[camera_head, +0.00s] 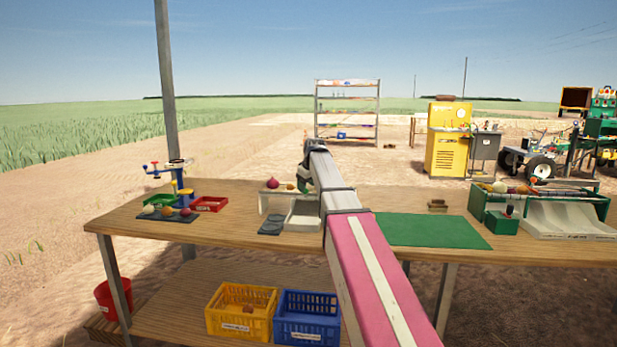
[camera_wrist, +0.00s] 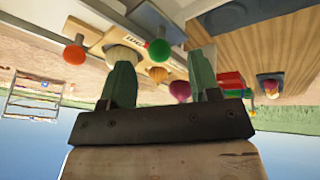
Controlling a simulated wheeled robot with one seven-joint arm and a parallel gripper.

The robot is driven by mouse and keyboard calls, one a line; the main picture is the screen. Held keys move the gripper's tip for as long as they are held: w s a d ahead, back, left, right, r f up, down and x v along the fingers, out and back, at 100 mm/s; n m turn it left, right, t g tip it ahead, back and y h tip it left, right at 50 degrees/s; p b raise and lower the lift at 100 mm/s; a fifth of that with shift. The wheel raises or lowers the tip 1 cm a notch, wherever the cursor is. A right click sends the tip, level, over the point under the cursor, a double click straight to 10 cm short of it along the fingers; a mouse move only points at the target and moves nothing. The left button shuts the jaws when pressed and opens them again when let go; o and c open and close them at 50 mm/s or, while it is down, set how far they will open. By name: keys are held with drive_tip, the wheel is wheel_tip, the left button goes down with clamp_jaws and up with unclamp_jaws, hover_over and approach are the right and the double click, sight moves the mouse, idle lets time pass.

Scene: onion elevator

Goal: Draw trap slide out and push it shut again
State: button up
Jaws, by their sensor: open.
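A pale box (camera_head: 271,204) with a light tray (camera_head: 303,213) at its right stands on the table, with onions on top. My gripper (camera_head: 305,180) is over its right side, partly hidden by my arm. In the wrist view my gripper (camera_wrist: 162,58) is open, its two green fingers apart. A green ball knob (camera_wrist: 160,50) shows beyond and between the fingertips; I cannot tell whether they touch it. A red ball knob (camera_wrist: 74,54) stands to the left. A labelled pale plate (camera_wrist: 132,40) lies near the knobs. I cannot tell which part is the trap slide.
The table (camera_head: 150,216) also bears a blue stand (camera_head: 183,190), a red tray (camera_head: 210,204), a green mat (camera_head: 430,231) and a green machine (camera_head: 490,208) at right. Yellow (camera_head: 240,325) and blue (camera_head: 307,325) crates sit below. A red onion (camera_wrist: 180,91) is near my right finger.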

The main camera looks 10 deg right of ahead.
drive_tip(key=shift+x, duration=1.6)
drive_tip(key=c, duration=1)
drive_tip(key=shift+s, duration=0.1)
drive_tip(key=shift+c, duration=0.2)
